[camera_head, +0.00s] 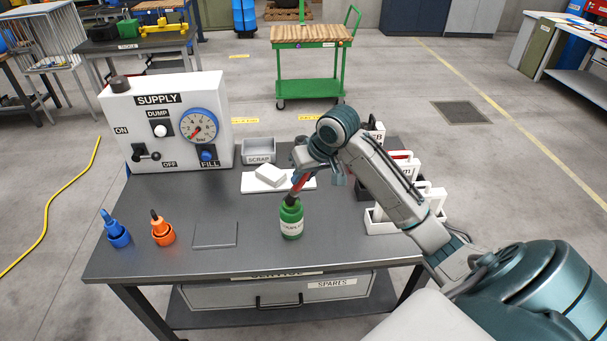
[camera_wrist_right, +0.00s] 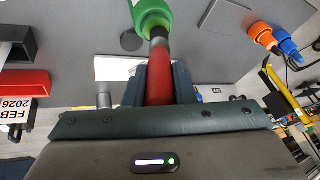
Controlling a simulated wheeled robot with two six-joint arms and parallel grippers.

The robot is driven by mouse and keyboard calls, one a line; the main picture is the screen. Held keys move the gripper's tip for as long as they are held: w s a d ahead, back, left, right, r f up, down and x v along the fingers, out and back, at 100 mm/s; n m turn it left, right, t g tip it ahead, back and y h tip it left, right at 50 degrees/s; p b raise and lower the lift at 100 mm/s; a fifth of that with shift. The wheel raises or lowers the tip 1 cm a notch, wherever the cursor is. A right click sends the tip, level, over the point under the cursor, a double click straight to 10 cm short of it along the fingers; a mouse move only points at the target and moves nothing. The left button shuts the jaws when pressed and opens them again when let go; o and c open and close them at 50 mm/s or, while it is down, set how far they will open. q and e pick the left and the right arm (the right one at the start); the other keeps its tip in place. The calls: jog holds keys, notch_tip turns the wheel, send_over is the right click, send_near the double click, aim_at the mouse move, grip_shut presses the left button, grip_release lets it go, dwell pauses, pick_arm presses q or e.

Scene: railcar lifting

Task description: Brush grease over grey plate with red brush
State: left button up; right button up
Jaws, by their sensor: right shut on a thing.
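The red brush (camera_head: 297,185) is held in my right gripper (camera_head: 301,176), whose jaws are shut on its red handle (camera_wrist_right: 160,86). The brush points down into the mouth of the green pot (camera_head: 291,220), so its bristle end is hidden. The green pot also shows at the top of the right wrist view (camera_wrist_right: 152,14). The thin grey plate (camera_head: 215,235) lies flat on the dark table, left of the green pot and apart from the brush. My left gripper is in no view.
A blue pot (camera_head: 118,236) and an orange pot (camera_head: 162,233), each with a brush, stand left of the plate. Behind are the supply box (camera_head: 170,125), scrap bin (camera_head: 258,151) and white blocks (camera_head: 270,175). White holders (camera_head: 390,219) stand right. Table around the plate is clear.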

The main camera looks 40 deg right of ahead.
jog(key=shift+f+p, duration=0.1)
jog(key=shift+p, duration=0.3)
dwell(1.4)
notch_tip(320, 180, up, 5)
jog(key=p, duration=0.6)
jog(key=shift+r, duration=0.3)
jog(key=shift+r+p, duration=0.3)
jog(key=shift+r, duration=0.5)
jog(key=shift+f, duration=0.1)
